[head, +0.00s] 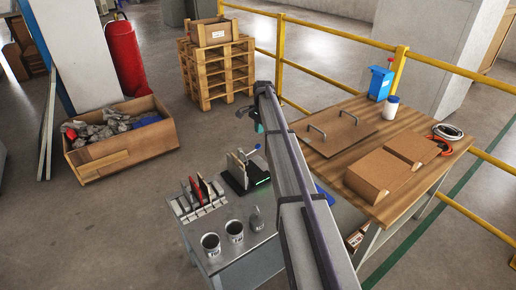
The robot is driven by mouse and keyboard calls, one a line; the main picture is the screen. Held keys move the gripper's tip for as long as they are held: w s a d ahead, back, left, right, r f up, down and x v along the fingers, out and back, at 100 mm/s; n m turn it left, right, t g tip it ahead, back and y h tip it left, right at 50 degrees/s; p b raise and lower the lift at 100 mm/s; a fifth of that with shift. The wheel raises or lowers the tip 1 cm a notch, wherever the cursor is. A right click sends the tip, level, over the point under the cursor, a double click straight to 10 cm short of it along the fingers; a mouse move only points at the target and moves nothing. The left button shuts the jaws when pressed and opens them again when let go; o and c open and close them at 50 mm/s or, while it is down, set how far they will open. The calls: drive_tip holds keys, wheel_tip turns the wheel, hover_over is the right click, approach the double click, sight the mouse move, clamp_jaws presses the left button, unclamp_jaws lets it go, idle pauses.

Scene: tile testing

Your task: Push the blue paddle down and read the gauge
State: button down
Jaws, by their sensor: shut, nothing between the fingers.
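A dark testing device (236,185) stands on the grey bench, with an upright light plate and a small green-lit display (262,182) that looks like the gauge. A small light-blue piece (255,149) at the top of the device looks like the blue paddle. It seems to stick up at a tilt. My gripper (259,128) is shut and empty at the far end of my arm, and appears just above the blue piece in the picture. The real gap between them cannot be told. My arm hides part of the bench to the right of the device; no reading is legible.
A rack of upright tiles (200,197), two metal cups (211,243) and a small bottle (257,219) share the grey bench (248,258). A wooden table (345,161) with cardboard boxes (381,170) stands to the right. Yellow railings (345,84) run behind it.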

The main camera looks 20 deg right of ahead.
sight(260, 146)
drive_tip(key=shift+a+f+b, duration=0.15)
drive_tip(key=shift+f+b, duration=1.25)
drive_tip(key=shift+f, duration=0.2)
drive_tip(key=shift+a+f+b, duration=0.1)
drive_tip(key=shift+f+b, duration=1.3)
drive_tip(key=shift+f, duration=0.15)
wheel_tip(260, 146, down, 4)
drive_tip(key=b, duration=0.4)
drive_tip(key=shift+f, duration=0.25)
drive_tip(key=shift+r, duration=0.25)
drive_tip(key=shift+d+r, duration=0.15)
drive_tip(key=shift+d, duration=0.15)
drive_tip(key=shift+w+d+r+p, duration=0.15)
drive_tip(key=shift+w+d+p, duration=0.1)
drive_tip(key=shift+d, duration=0.35)
drive_tip(key=shift+w+d+r+p, duration=0.1)
drive_tip(key=shift+d+r+p, duration=0.1)
drive_tip(key=shift+d, duration=0.35)
